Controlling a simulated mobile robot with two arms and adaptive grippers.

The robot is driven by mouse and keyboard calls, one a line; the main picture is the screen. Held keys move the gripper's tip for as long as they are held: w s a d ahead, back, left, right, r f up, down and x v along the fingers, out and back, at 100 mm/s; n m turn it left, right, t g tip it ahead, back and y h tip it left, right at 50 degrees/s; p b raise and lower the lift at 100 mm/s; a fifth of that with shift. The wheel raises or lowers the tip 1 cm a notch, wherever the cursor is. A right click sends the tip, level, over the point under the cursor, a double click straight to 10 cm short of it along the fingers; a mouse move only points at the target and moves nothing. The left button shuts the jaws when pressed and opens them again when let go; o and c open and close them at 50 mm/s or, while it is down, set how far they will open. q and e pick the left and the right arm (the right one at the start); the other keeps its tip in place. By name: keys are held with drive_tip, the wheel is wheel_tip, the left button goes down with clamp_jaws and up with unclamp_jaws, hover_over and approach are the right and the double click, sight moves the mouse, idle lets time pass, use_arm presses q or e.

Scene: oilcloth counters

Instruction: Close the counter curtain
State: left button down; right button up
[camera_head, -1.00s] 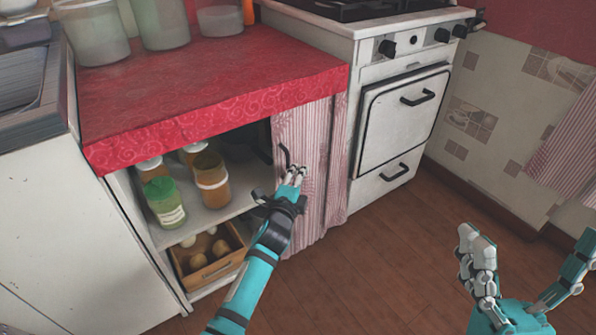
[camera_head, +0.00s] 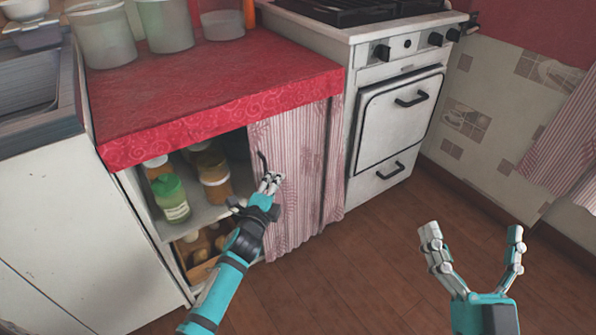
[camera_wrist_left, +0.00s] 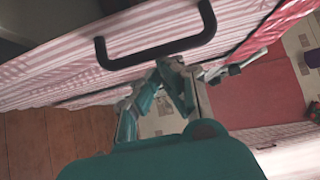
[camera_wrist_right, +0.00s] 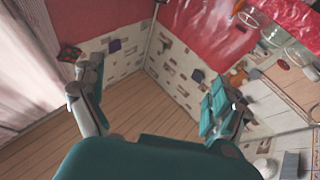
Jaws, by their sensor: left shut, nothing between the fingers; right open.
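The counter curtain (camera_head: 298,165) is red-and-white striped and hangs under the red counter top (camera_head: 215,80). It covers the right part of the opening; the left part is uncovered. A dark handle (camera_head: 262,162) is at the curtain's left edge and shows large in the left wrist view (camera_wrist_left: 155,50). My left gripper (camera_head: 270,182) is shut and empty, at the curtain's left edge just below the handle. I cannot tell whether it touches the handle or cloth. My right gripper (camera_head: 478,250) is open and empty, over the floor in front of the stove.
Jars, including a green-lidded one (camera_head: 172,198), stand on the shelf inside the opening, with a wooden crate (camera_head: 200,262) below. A white stove (camera_head: 395,120) stands right of the counter. Several containers (camera_head: 165,25) stand on top. The wooden floor (camera_head: 370,235) is clear.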

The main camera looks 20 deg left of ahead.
drive_tip(key=s+d+f+g+h+p, duration=0.2)
drive_tip(key=f+g, duration=0.3)
drive_tip(key=f, duration=0.3)
drive_tip(key=s+d+f+g+h+p, duration=0.1)
drive_tip(key=d+f+g+h+p, duration=0.1)
drive_tip(key=f+g, duration=0.5)
use_arm(q)
drive_tip(key=s+a+p, duration=0.1)
drive_tip(key=s+a, duration=0.8)
drive_tip(key=s, duration=0.3)
drive_tip(key=s+a+p, duration=0.1)
drive_tip(key=s+a, duration=0.9)
drive_tip(key=s, duration=0.2)
drive_tip(key=shift+s+a, duration=0.15)
drive_tip(key=shift+s, duration=0.05)
use_arm(e)
drive_tip(key=s+d+f+m+g+h, duration=0.1)
drive_tip(key=s+d+f+g, duration=0.2)
drive_tip(key=s+f+g, duration=0.3)
drive_tip(key=shift+s+d+f+h, duration=0.35)
drive_tip(key=shift+s+f, duration=0.55)
drive_tip(key=shift+s, duration=1.95)
